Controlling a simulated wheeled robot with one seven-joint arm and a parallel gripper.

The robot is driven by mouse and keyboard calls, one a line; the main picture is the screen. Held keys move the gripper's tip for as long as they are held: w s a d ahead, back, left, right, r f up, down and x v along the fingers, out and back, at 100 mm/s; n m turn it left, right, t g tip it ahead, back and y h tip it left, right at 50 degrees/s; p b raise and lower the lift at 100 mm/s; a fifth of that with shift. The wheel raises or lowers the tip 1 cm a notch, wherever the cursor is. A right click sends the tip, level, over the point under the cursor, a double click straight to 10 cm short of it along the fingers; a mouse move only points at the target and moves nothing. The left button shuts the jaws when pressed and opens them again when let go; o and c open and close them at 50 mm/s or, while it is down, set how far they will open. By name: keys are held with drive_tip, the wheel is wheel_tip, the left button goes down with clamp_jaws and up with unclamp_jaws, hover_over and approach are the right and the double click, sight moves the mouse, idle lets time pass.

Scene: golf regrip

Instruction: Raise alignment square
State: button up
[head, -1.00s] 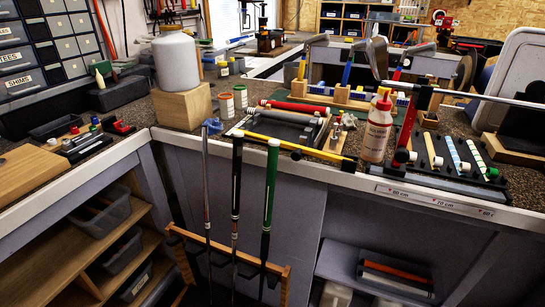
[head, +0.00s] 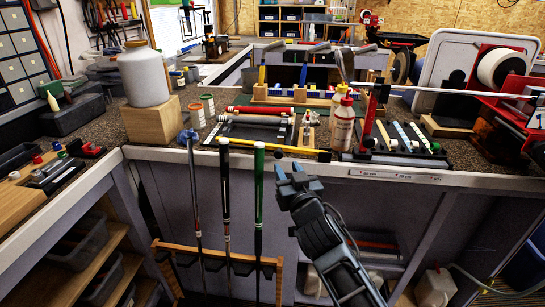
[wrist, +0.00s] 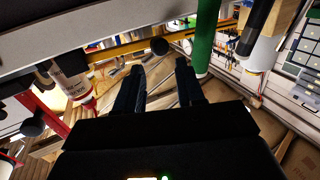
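No part is plainly marked as the alignment square, and I cannot tell for sure which piece it is. A yellow bar (head: 270,147) with a black end lies along the front edge of the bench. It crosses the top of the wrist view (wrist: 115,49). A red and black upright piece (head: 369,116) stands on the bench at the right, under the shaft of a club lying across. My gripper (head: 291,172) is in front of the bench, below the bar's right end. In the wrist view its two dark fingers (wrist: 160,75) are apart with nothing between them.
Clubs hang in a wooden rack (head: 215,255) left of my gripper; the green grip (head: 258,190) is closest. A white and red bottle (head: 342,125) stands behind the bench edge. A white jar (head: 145,75) stands on a wooden block. A slotted tray (head: 405,140) lies at the right.

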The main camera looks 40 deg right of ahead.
sight(279, 155)
drive_tip(key=shift+p+x, duration=0.85)
drive_tip(key=shift+x, duration=2.75)
drive_tip(key=shift+c, duration=0.5)
clamp_jaws()
